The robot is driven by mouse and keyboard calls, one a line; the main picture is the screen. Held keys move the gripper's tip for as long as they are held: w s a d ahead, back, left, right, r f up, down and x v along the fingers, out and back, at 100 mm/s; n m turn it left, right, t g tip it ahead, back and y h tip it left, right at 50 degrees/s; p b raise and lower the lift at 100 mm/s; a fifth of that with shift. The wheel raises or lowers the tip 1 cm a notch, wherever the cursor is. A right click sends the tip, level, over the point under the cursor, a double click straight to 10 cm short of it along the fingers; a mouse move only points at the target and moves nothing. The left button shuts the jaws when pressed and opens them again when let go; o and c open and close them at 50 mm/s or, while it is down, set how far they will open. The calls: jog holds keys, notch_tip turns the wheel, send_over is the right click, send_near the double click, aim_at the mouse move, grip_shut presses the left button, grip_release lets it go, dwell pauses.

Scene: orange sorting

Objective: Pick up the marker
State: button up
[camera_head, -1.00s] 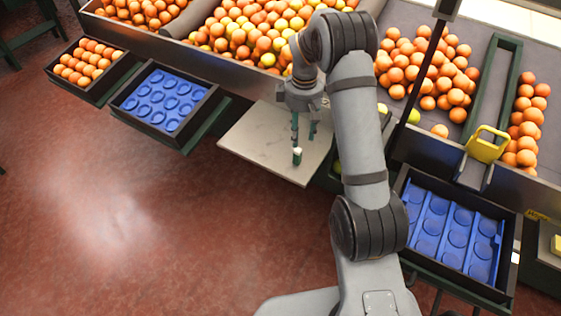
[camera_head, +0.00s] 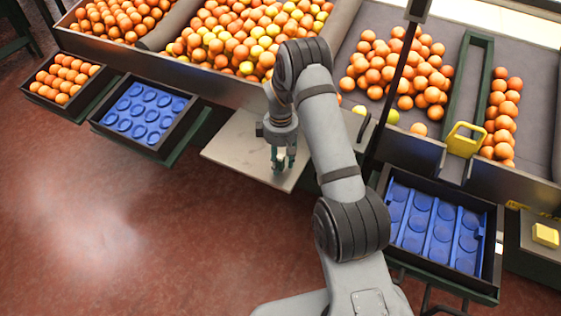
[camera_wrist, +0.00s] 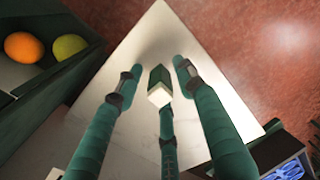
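The marker (camera_wrist: 159,92) is a short, stubby piece with a white end and a dark green body. In the wrist view it stands on the pale board (camera_wrist: 150,45), between the fingers of my gripper. My gripper (camera_head: 283,166) has green fingers and is low over the pale board (camera_head: 232,143) in the head view. The fingers are spread, with gaps to the marker on both sides; a third finger is close to its white end, and I cannot tell if it touches. In the head view the marker is mostly hidden by the fingers.
A blue-lined crate (camera_head: 110,138) stands left of the board, and another (camera_head: 385,190) to the right behind my arm. A crate of oranges (camera_head: 48,98) is far left. A bin wall (camera_head: 225,88) runs behind the board. An orange and a greenish fruit (camera_wrist: 70,46) lie beside the board.

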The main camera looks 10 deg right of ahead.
jog(key=shift+c, duration=0.5)
jog(key=c, duration=0.8)
jog(key=shift+r, duration=0.1)
grip_shut()
